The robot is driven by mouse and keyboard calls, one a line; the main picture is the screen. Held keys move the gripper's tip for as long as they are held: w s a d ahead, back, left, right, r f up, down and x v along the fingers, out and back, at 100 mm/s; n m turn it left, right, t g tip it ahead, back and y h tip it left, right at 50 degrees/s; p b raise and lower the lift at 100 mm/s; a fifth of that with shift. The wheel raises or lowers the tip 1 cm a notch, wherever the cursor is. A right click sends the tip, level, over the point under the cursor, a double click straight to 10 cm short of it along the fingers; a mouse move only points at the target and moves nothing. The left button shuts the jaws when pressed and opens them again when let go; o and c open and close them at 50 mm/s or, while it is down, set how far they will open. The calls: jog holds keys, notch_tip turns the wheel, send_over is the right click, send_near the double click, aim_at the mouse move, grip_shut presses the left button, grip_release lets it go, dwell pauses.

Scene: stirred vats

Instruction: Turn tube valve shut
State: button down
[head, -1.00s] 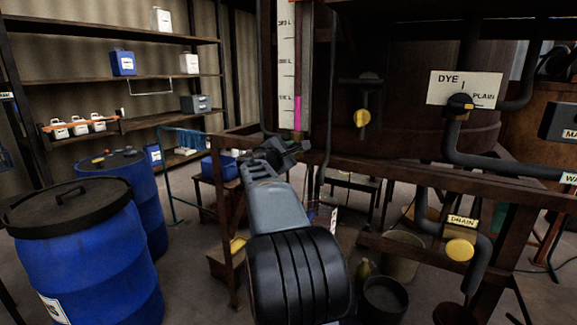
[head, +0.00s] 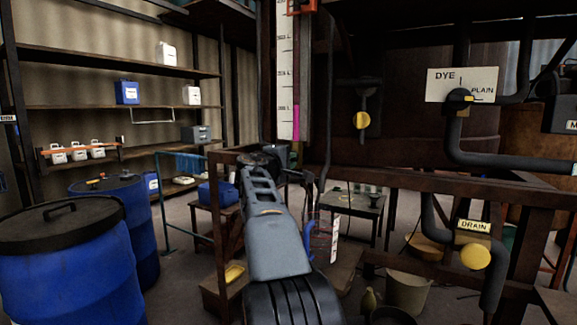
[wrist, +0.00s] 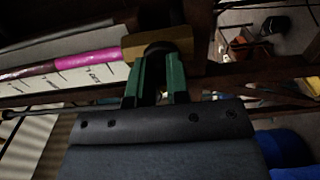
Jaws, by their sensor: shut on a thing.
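The sight tube with pink liquid (head: 296,122) stands upright in front of a white scale board (head: 285,70). The pink column also shows in the wrist view (wrist: 88,62), where it runs into a brass-coloured valve block (wrist: 130,46). My gripper (wrist: 158,62) has its two green fingers shut on a dark valve handle (wrist: 157,48) at this block. The fingers hide part of the handle, so its exact angle is unclear. In the head view my gripper (head: 264,158) is at the foot of the scale, and the arm blocks the view of the valve.
A dark vat frame with wooden rails (head: 430,181) stands to the right. A DYE/PLAIN sign (head: 462,86), a yellow knob (head: 361,121) and a DRAIN valve (head: 475,257) are on it. Blue barrels (head: 70,265) stand at left, before shelves (head: 120,55). A bucket (head: 407,292) is low at right.

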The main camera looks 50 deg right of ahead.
dwell(0.5)
jog(key=c, duration=1.1)
grip_release()
jog(key=b+v, duration=0.1)
jog(key=v, duration=1.2)
jog(key=shift+a, duration=0.4)
